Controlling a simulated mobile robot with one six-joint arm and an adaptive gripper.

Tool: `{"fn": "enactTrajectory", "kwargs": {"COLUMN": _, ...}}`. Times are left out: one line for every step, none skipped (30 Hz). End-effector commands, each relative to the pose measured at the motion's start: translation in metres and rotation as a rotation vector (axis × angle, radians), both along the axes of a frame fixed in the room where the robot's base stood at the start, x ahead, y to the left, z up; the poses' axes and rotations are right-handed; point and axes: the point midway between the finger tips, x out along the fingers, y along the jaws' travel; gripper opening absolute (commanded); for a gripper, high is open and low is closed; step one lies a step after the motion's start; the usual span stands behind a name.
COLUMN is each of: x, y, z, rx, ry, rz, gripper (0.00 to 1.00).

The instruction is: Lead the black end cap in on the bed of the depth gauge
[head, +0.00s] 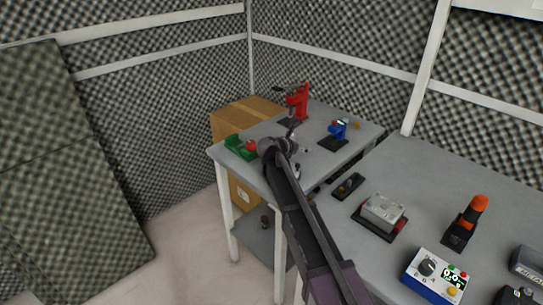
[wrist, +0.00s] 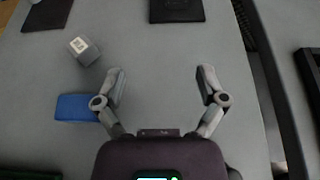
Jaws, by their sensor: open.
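My gripper (wrist: 160,88) is open and empty above the grey table top in the wrist view. In the head view my gripper (head: 290,146) is over the far table, partly hidden by my arm. A dark grey block with a white label (wrist: 84,50) lies tilted left of and ahead of my left finger; I cannot tell if it is the black end cap. A blue device with a small display on a black base (head: 339,131), perhaps the depth gauge, stands to the right of my gripper in the head view. Its bed looks empty, but is small.
A blue block (wrist: 76,108) lies beside my left finger. The near table holds a grey box (head: 384,210) and a blue control box (head: 436,275).

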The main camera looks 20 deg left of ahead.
Motion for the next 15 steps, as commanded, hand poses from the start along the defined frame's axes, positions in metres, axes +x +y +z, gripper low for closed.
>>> {"fn": "enactTrajectory", "kwargs": {"x": -0.007, "y": 0.004, "z": 0.001, "rx": 0.0, "ry": 0.0, "rz": 0.001, "gripper": 0.91}}
{"fn": "enactTrajectory", "kwargs": {"x": -0.011, "y": 0.006, "z": 0.002, "rx": 0.0, "ry": 0.001, "rz": 0.0, "gripper": 0.91}}
{"fn": "enactTrajectory", "kwargs": {"x": -0.015, "y": 0.009, "z": 0.002, "rx": 0.001, "ry": 0.001, "rz": 0.001, "gripper": 0.91}}
{"fn": "enactTrajectory", "kwargs": {"x": -0.019, "y": 0.012, "z": 0.002, "rx": 0.0, "ry": 0.001, "rz": 0.001, "gripper": 0.91}}
{"fn": "enactTrajectory", "kwargs": {"x": -0.022, "y": 0.014, "z": 0.003, "rx": 0.0, "ry": 0.001, "rz": 0.001, "gripper": 0.91}}
{"fn": "enactTrajectory", "kwargs": {"x": -0.027, "y": 0.017, "z": 0.003, "rx": -0.001, "ry": 0.002, "rz": 0.001, "gripper": 0.91}}
{"fn": "enactTrajectory", "kwargs": {"x": -0.03, "y": 0.019, "z": 0.004, "rx": -0.001, "ry": 0.003, "rz": 0.001, "gripper": 0.91}}
{"fn": "enactTrajectory", "kwargs": {"x": -0.034, "y": 0.021, "z": 0.004, "rx": -0.001, "ry": 0.003, "rz": 0.0, "gripper": 0.91}}
{"fn": "enactTrajectory", "kwargs": {"x": -0.039, "y": 0.024, "z": 0.005, "rx": -0.001, "ry": 0.003, "rz": 0.001, "gripper": 0.91}}
{"fn": "enactTrajectory", "kwargs": {"x": -0.042, "y": 0.027, "z": 0.005, "rx": -0.001, "ry": 0.003, "rz": 0.001, "gripper": 0.91}}
{"fn": "enactTrajectory", "kwargs": {"x": -0.046, "y": 0.029, "z": 0.005, "rx": -0.001, "ry": 0.003, "rz": 0.001, "gripper": 0.91}}
{"fn": "enactTrajectory", "kwargs": {"x": -0.051, "y": 0.032, "z": 0.006, "rx": 0.0, "ry": 0.002, "rz": -0.001, "gripper": 0.91}}
{"fn": "enactTrajectory", "kwargs": {"x": -0.054, "y": 0.034, "z": 0.006, "rx": -0.001, "ry": 0.002, "rz": -0.001, "gripper": 0.91}}
{"fn": "enactTrajectory", "kwargs": {"x": -0.058, "y": 0.036, "z": 0.006, "rx": 0.0, "ry": 0.003, "rz": -0.001, "gripper": 0.91}}
{"fn": "enactTrajectory", "kwargs": {"x": -0.063, "y": 0.039, "z": 0.007, "rx": 0.0, "ry": 0.003, "rz": -0.001, "gripper": 0.91}}
